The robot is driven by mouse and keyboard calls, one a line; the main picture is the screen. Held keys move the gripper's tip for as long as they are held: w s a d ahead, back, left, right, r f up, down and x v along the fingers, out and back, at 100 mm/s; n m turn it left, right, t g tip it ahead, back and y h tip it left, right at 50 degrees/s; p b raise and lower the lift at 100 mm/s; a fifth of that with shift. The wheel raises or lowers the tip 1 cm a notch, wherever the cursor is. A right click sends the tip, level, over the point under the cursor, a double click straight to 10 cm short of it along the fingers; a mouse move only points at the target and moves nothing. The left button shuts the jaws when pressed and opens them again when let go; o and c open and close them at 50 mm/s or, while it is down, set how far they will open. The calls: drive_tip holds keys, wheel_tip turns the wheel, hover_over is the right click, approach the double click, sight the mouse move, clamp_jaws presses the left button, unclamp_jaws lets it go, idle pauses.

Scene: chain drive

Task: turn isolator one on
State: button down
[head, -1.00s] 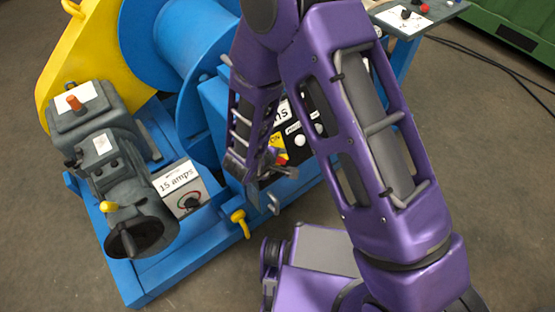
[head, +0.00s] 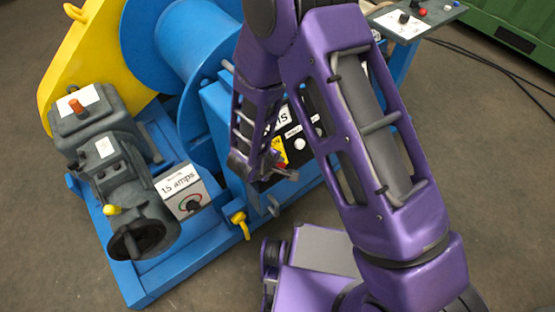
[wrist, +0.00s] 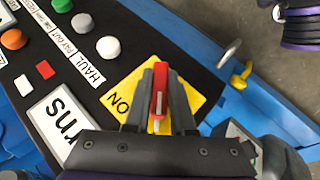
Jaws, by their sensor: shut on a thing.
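A rotary isolator with a red handle (wrist: 159,92) sits on a yellow plate (wrist: 196,84) on the black control panel (wrist: 60,60). "ON" is printed on the plate to the left of the handle in the wrist view. My gripper (wrist: 158,82) is shut on the handle, one grey finger on each side. The handle points up in the wrist picture, away from the gripper's body. In the head view my gripper (head: 276,170) is at the panel's lower edge, and my arm hides much of the panel. I cannot read a number on this isolator.
White, green and orange push buttons (wrist: 108,47) and a white label sit beside the isolator. A yellow hook (head: 239,222) is on the blue frame. A "15 amps" box (head: 184,194) and grey motor (head: 118,160) stand to the left. Open floor lies in front.

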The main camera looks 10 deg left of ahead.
drive_tip(key=shift+r+m+g+p, duration=0.4)
drive_tip(key=shift+g+p, duration=0.2)
drive_tip(key=shift+p, duration=0.65)
drive_tip(key=shift+f+m+g+y+p, duration=0.1)
drive_tip(key=shift+m+g+y+p, duration=0.5)
drive_tip(key=shift+p, duration=0.4)
drive_tip(key=shift+f+m+g+y, duration=0.35)
drive_tip(key=shift+m+g+y, duration=0.4)
drive_tip(key=shift+g, duration=0.45)
drive_tip(key=shift+w+f+m+g+y+b, duration=0.1)
drive_tip(key=shift+f+m+g+y+b, duration=0.05)
drive_tip(key=shift+m+g+y+b, duration=0.7)
drive_tip(key=m+g+y+b, duration=0.1)
drive_tip(key=b, duration=0.2)
drive_tip(key=shift+f+g, duration=0.1)
drive_tip(key=shift+g, duration=0.25)
drive_tip(key=m+g+y+b, duration=0.1)
drive_tip(key=m+y+b, duration=0.1)
drive_tip(key=b, duration=0.1)
drive_tip(key=shift+b, duration=0.3)
drive_tip(key=shift+r+m+g+y+b, duration=0.25)
drive_tip(key=shift+m+g+y+b, duration=0.25)
drive_tip(key=shift+y+b, duration=0.3)
drive_tip(key=shift+a+r, duration=0.1)
